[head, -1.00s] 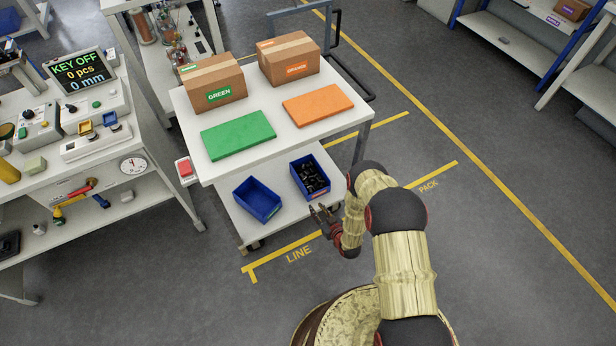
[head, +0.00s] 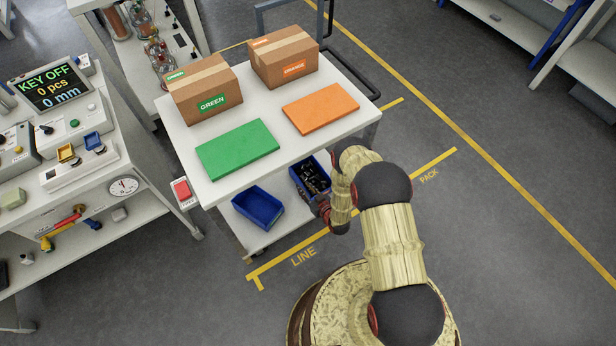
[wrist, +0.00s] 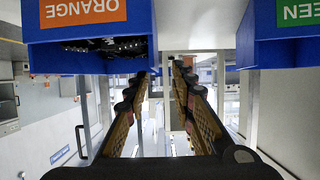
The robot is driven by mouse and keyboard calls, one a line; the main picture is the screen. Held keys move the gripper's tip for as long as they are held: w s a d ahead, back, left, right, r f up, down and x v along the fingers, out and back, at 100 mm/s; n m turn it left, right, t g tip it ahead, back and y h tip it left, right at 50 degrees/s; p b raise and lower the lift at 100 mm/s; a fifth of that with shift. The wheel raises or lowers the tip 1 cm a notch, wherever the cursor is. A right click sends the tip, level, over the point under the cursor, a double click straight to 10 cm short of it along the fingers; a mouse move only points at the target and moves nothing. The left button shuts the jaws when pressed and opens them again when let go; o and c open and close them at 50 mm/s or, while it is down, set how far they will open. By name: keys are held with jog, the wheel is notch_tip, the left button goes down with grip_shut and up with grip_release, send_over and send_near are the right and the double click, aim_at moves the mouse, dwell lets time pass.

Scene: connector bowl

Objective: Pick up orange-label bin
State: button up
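The orange-label bin is a blue open box (head: 323,160) on the lower shelf of the white cart, the right one of two, holding many dark parts. In the wrist view its blue front (wrist: 141,22) and upside-down ORANGE label fill the upper left. My gripper (head: 322,208) is at the near side of this bin, partly hidden by my arm in the head view. In the wrist view my gripper's two fingers (wrist: 160,76) are apart with nothing between them. Their tips lie close to the bin's right end; I cannot tell whether they touch it.
A second blue bin (head: 257,207) stands left on the shelf; its GREEN label shows in the wrist view (wrist: 297,12). The cart's top (head: 205,172) overhangs, carrying two cardboard boxes, a green pad (head: 237,149) and an orange pad (head: 321,107). A bench (head: 120,235) stands left.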

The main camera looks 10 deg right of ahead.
aim_at(299, 180)
jog(key=b+x, duration=0.1)
jog(key=x, duration=0.1)
jog(key=b+x, duration=0.1)
jog(key=x, duration=0.1)
jog(key=b+x, duration=0.1)
jog(key=x, duration=0.2)
jog(key=shift+w+d+r+b, duration=0.15)
jog(key=shift+w+d+b, duration=0.1)
jog(key=shift+w+b, duration=0.05)
jog(key=shift+r, duration=0.1)
jog(key=shift+c, duration=0.3)
grip_shut()
dwell(0.4)
jog(key=shift+w+r, duration=0.1)
